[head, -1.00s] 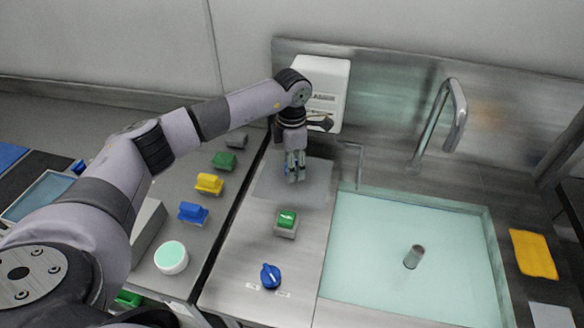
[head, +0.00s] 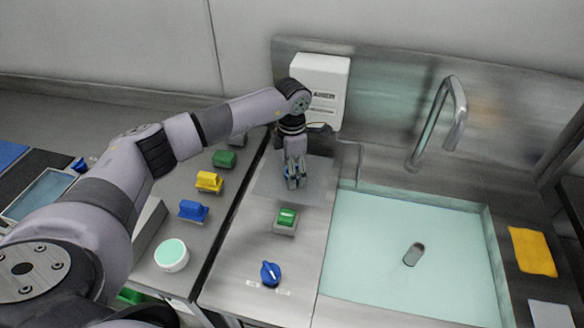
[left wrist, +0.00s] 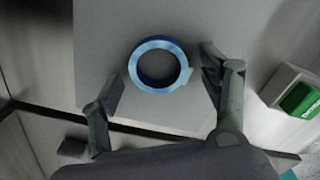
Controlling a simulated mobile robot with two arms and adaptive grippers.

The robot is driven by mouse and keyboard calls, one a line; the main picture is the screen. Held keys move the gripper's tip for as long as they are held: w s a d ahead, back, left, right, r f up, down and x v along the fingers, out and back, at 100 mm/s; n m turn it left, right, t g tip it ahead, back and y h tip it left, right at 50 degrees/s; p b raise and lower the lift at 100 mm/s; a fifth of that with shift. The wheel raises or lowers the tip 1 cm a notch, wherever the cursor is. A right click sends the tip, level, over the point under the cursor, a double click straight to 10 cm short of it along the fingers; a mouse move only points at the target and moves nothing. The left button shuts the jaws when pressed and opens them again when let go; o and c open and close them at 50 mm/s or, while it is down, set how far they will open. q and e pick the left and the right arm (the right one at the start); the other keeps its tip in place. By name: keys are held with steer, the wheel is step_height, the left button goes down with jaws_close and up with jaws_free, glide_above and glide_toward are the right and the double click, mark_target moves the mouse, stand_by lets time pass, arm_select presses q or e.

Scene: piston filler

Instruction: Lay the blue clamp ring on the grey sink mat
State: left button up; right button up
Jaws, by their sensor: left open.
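The blue clamp ring (left wrist: 143,84) lies flat on the grey sink mat (left wrist: 100,30) in the left wrist view. The mat also shows in the head view (head: 318,188), on the steel counter left of the basin. My left gripper (head: 294,180) is over the mat. In the wrist view its open fingers (left wrist: 161,76) stand on either side of the ring, with gaps between them and it. In the head view the fingers mostly hide the ring. My right gripper is not in view.
A green switch (head: 286,217) and a blue knob (head: 270,273) stand nearer on the counter. A white box (head: 319,88) is on the wall behind my gripper. The water-filled basin (head: 380,250) and its tap (head: 456,120) lie to the right. Coloured blocks stand left.

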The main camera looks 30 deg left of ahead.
arm_select(q)
steer(key=shift+r, duration=0.15)
step_height(320, 180, up, 12)
steer(key=b, duration=0.2)
steer(key=shift+r, duration=0.1)
stand_by(0.5)
